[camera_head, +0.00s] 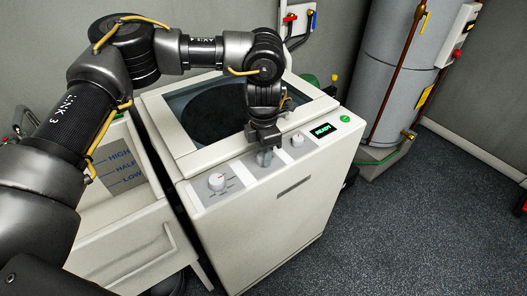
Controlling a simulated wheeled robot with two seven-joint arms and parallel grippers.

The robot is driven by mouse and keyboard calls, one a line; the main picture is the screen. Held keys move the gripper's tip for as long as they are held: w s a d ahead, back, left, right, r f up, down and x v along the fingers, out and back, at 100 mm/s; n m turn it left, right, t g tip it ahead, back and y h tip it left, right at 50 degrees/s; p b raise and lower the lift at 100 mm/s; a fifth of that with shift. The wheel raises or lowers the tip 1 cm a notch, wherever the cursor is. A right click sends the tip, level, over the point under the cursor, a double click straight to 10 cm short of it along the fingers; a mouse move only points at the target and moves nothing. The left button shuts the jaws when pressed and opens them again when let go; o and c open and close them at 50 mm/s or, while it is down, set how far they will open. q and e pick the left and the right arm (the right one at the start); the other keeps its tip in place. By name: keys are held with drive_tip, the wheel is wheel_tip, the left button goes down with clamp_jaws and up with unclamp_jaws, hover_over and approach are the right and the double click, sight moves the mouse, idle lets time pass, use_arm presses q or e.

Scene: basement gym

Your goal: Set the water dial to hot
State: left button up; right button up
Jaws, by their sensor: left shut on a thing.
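A white top-loading washer (262,225) stands in the middle of the head view. Its sloped panel carries a left dial (216,181), a right dial (298,139) and a lit display reading READY (323,129). My left gripper (264,152) points down at the panel between these two dials. It is shut on a grey dial (265,159), mostly covered by the fingers. The marks around the dials are too small to read, so I cannot tell which one sets the water or where it points. My right gripper is not in view.
A cream sink (135,236) with HIGH, HALF and LOW marks stands close on the washer's left. A grey tank (411,75) with pipes stands behind right. Red and blue taps (300,18) are on the back wall. The dark floor (420,225) at right is clear.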

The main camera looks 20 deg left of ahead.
use_arm(q)
drive_tip(key=shift+m, duration=0.5)
drive_tip(key=o, duration=1)
drive_tip(key=shift+c, duration=0.2)
wheel_tip(320, 180, up, 11)
drive_tip(key=shift+b, duration=0.4)
drive_tip(key=shift+f, duration=0.15)
